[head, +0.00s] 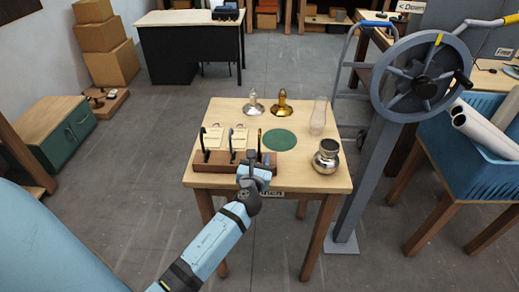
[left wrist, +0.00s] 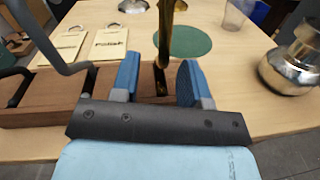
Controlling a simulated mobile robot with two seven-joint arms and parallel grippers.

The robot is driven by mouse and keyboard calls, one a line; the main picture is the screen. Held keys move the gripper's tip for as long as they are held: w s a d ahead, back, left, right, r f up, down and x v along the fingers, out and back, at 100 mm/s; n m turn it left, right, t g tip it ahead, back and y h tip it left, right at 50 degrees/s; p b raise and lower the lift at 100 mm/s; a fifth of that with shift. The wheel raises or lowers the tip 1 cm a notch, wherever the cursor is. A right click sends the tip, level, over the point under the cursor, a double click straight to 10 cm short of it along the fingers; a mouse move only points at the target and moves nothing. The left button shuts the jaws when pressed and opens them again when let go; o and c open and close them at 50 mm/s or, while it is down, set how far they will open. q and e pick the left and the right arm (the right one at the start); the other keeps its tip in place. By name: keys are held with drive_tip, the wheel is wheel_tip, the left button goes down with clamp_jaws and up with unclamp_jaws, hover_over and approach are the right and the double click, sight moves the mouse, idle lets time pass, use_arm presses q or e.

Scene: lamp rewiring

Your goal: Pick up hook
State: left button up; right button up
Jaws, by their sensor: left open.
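A wooden rack (head: 215,158) stands at the table's front left and holds upright hooks. Two are dark, a left one (head: 202,138) and a middle one (head: 230,138). The third hook, at the right end, is brass (head: 260,140). My left gripper (head: 256,167) is at the right end of the rack. In the left wrist view its blue fingers are open (left wrist: 158,72), with the brass hook (left wrist: 167,35) rising between and beyond them from a slot. I cannot tell whether a finger touches it. My right gripper is in neither view.
Two labelled cards (head: 211,137) lie behind the rack. A green mat (head: 279,140), a silver lamp part (head: 253,106), a brass one (head: 281,104), a clear glass (head: 318,118) and a shiny metal pot (head: 326,156) share the table. A large wheel (head: 415,78) stands at right.

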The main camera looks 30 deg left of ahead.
sight(259, 131)
use_arm(q)
drive_tip(key=x, duration=0.2)
drive_tip(key=shift+w+a, duration=0.15)
drive_tip(key=shift+w, duration=0.2)
clamp_jaws()
drive_tip(key=shift+r, duration=0.1)
wheel_tip(259, 131, up, 10)
drive_tip(key=p, duration=0.3)
drive_tip(key=shift+r+p, duration=0.2)
drive_tip(key=shift+p, duration=0.15)
wheel_tip(259, 131, up, 9)
drive_tip(key=p, duration=0.1)
drive_tip(key=shift+r, duration=0.25)
